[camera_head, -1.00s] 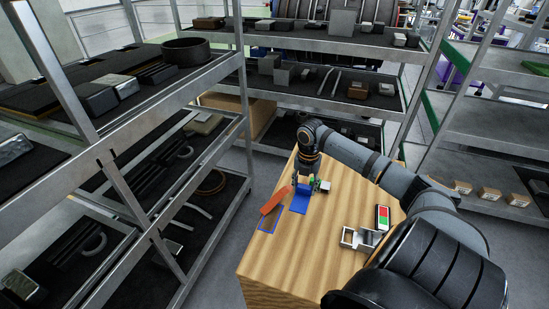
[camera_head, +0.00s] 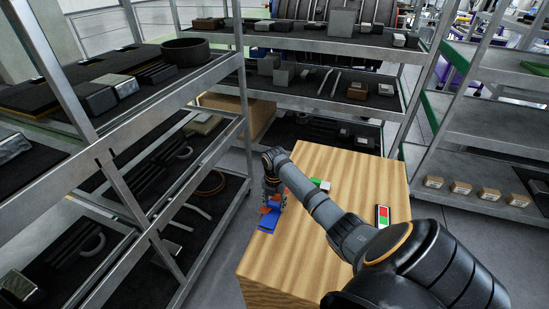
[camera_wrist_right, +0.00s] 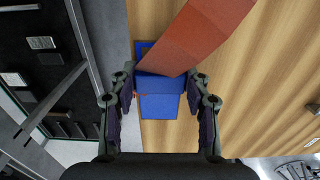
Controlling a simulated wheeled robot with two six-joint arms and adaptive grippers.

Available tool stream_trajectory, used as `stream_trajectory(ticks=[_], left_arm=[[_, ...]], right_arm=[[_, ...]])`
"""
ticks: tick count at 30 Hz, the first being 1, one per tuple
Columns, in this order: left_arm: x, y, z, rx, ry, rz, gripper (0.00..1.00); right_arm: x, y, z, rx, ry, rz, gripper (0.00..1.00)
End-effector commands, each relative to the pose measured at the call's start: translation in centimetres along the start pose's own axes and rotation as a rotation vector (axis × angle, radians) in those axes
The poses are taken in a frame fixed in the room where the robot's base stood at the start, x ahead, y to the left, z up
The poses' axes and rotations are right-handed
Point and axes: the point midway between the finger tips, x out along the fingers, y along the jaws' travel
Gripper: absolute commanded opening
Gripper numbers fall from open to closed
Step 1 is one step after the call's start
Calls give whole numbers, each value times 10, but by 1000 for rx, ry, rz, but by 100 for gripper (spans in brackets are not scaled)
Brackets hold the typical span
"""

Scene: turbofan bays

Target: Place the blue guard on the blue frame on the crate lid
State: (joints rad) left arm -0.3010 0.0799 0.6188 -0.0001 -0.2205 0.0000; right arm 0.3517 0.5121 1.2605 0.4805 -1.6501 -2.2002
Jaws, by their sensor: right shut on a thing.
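The blue guard (camera_wrist_right: 160,104) is between the fingers of my right gripper (camera_wrist_right: 160,80), which is shut on it. In the head view the blue guard (camera_head: 267,223) is at the left edge of the wooden crate lid, just below my right gripper (camera_head: 271,207). It covers most of the place of the blue frame (camera_wrist_right: 144,46), of which a blue corner shows above the guard in the wrist view. I cannot tell whether the guard touches the lid. An orange-red piece (camera_wrist_right: 207,32) stands right beside the guard and partly overlaps it in view. My left gripper is out of view.
The wooden crate lid (camera_head: 345,170) is largely clear at the back. A green and white block (camera_head: 321,184) and a red-green panel (camera_head: 382,216) lie on it. Metal shelves (camera_head: 190,95) stand close to the left of the crate and behind it.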

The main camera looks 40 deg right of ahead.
Motion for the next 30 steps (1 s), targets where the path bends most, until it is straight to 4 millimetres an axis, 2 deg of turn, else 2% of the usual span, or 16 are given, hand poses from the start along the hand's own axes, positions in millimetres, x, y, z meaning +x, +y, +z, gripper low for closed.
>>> stream_trajectory(ticks=[11, 12, 16, 25, 28, 30], left_arm=[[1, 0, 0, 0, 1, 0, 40], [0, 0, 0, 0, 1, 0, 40], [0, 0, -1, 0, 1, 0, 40], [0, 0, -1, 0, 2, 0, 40], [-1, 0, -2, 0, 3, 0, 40], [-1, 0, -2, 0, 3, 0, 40]], right_arm=[[6, 0, 0, 0, -1, -1, 17], [5, 0, 0, 0, -2, 0, 53], [5, 0, 0, 0, -1, 0, 71], [4, -1, 1, 0, -1, 0, 71], [-4, 0, 1, 0, -3, 2, 71], [-17, 0, 2, 0, -5, 2, 71]])
